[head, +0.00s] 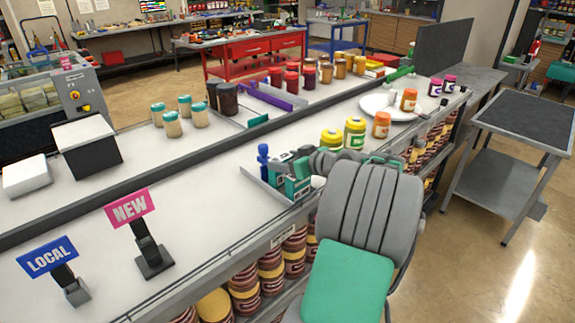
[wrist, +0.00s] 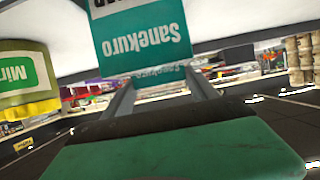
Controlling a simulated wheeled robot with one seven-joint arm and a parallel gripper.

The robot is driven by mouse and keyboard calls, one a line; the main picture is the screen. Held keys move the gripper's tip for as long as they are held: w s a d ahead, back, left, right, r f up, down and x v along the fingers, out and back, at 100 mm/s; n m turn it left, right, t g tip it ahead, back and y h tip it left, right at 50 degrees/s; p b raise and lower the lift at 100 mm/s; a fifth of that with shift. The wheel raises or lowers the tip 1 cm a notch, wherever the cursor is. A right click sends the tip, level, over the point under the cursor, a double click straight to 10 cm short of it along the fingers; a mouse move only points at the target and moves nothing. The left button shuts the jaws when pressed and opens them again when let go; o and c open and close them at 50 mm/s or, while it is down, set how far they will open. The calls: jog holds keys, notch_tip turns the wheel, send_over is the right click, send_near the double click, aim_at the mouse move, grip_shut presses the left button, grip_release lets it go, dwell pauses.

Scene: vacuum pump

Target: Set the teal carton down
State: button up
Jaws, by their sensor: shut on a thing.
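The teal carton (wrist: 145,38) has a white "Sanekuro" label that appears upside down in the wrist view, with a dark band by its top edge. My gripper (wrist: 160,82) is shut on it, with both fingers reaching to its lower part. In the head view, my arm hides much of the gripper. Teal-and-white shapes (head: 292,180) show beside it at the counter's front edge; I cannot tell which of them is the held carton. I cannot tell whether the carton touches the counter.
Yellow-green jars (head: 355,133) stand close behind my gripper; one jar (wrist: 25,80) also shows in the wrist view. A blue item (head: 263,157) stands to the left. Orange jars and a white plate (head: 380,105) lie further right.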

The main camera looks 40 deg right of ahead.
jog(key=shift+f, duration=1)
jog(key=o, duration=1.5)
jog(key=shift+d, duration=0.1)
jog(key=shift+r, duration=0.2)
jog(key=b+v, duration=0.1)
jog(key=v, duration=1.1)
jog(key=shift+s+b, duration=0.1)
jog(key=shift+b, duration=0.3)
